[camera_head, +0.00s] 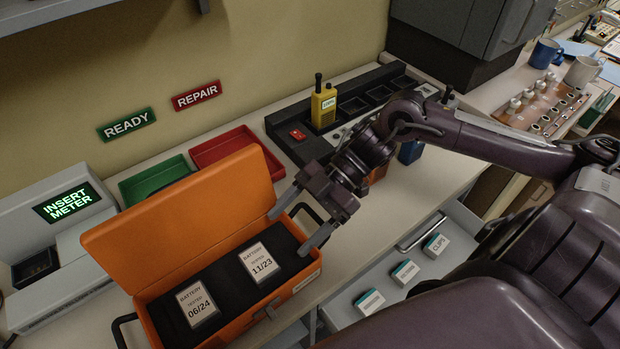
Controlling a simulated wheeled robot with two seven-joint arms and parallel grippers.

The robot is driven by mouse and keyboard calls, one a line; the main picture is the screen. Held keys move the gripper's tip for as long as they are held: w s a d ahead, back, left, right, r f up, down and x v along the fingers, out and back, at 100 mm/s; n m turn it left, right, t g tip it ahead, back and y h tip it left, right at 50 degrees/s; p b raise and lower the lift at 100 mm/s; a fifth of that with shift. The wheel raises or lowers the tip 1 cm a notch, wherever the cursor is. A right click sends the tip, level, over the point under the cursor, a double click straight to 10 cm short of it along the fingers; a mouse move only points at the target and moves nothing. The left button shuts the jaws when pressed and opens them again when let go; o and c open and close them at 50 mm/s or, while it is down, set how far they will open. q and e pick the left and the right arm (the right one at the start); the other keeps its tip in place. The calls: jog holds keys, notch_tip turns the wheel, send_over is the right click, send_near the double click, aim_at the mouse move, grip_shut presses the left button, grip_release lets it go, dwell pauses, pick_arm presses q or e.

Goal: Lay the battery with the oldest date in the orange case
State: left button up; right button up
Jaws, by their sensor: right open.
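The orange case (221,196) stands open on the counter at the left, its lid leaning back. Two white labels lie on its dark inside: a battery marked 06/24 (197,304) at the left and a battery marked 11/23 (261,262) at the right. The batteries' bodies are hard to tell from the dark case inside. My right gripper (288,233) is open and empty, its fingers spread over the right end of the case, just right of the 11/23 label. My left gripper is out of view.
A yellow radio (324,105) stands in the black charger (290,139). A green tray (151,182) and a red tray (228,146) lie behind the case, the meter (55,235) left. An open drawer (385,285) holds small labelled boxes. A blue object (411,152) is partly behind my arm.

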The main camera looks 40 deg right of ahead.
jog(key=shift+p+v, duration=0.55)
jog(key=shift+v, duration=1.8)
